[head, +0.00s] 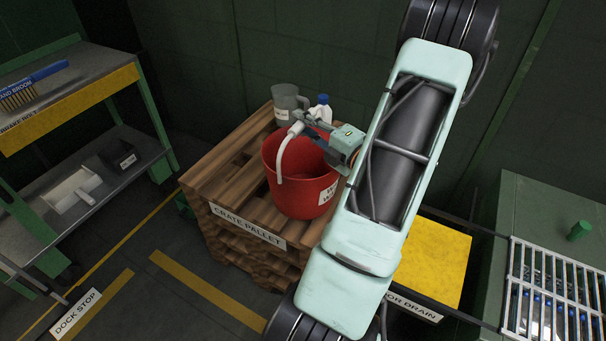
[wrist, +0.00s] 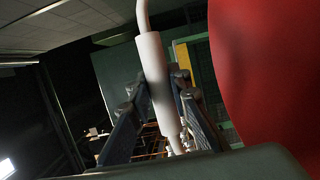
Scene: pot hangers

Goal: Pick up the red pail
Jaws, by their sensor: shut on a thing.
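The red pail (head: 297,196) is upright over the wooden crate pallet (head: 228,199) in the head view, with a white label on its right side. Its pale handle (head: 284,158) is raised and arches over the rim. My gripper (head: 304,123) is at the top of the handle, above the pail's far rim. In the wrist view, my gripper (wrist: 157,92) is shut on the handle's white grip (wrist: 151,58), one finger on each side. The red pail wall (wrist: 268,75) fills the right of that view. Whether the pail's base touches the pallet is hard to tell.
A grey jug (head: 285,102) and a white bottle with a blue cap (head: 322,109) stand behind the pail. A shelf rack (head: 75,95) is at left. A yellow platform (head: 436,262) and a white grate (head: 555,290) are at right. Floor is open at front left.

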